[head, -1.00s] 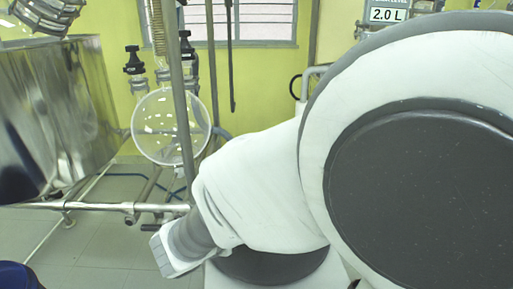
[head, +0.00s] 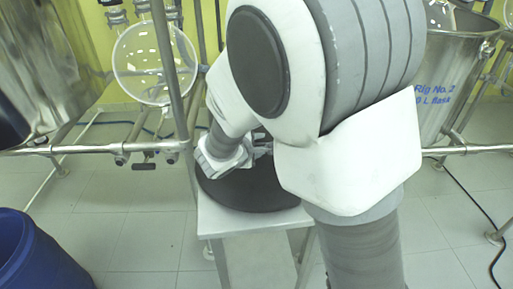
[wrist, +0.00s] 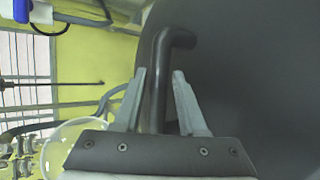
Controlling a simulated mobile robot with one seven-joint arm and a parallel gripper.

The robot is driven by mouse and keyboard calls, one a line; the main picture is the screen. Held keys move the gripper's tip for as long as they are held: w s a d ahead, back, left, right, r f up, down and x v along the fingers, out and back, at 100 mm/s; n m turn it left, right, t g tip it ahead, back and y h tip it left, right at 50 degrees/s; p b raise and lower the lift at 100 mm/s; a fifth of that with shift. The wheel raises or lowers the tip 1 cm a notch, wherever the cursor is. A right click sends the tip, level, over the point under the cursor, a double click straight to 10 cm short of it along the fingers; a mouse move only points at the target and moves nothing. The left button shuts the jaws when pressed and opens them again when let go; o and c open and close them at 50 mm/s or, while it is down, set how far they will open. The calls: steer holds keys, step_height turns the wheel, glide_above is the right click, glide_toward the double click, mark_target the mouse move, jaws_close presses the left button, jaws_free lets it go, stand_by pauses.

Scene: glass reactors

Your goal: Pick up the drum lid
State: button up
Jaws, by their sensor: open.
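The drum lid (head: 245,195) is a dark round disc lying on a white stand in the head view, partly hidden by my arm. In the wrist view the lid's dark surface (wrist: 255,75) fills the right side. Its bar handle (wrist: 160,50) bends at the top and runs down between my two fingers. My gripper (wrist: 160,75) is open, with one finger on each side of the handle. Clear gaps show beside the bar near the fingertips. In the head view my gripper (head: 262,147) is over the back part of the lid, partly covered by my arm.
A blue drum (head: 38,255) stands at the lower left. The white stand (head: 235,222) holds the lid. Steel rails (head: 95,150) and a round glass flask (head: 142,65) are behind it. Steel vessels stand left (head: 45,60) and right (head: 455,50). Floor between drum and stand is clear.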

jaws_close()
stand_by(1.4)
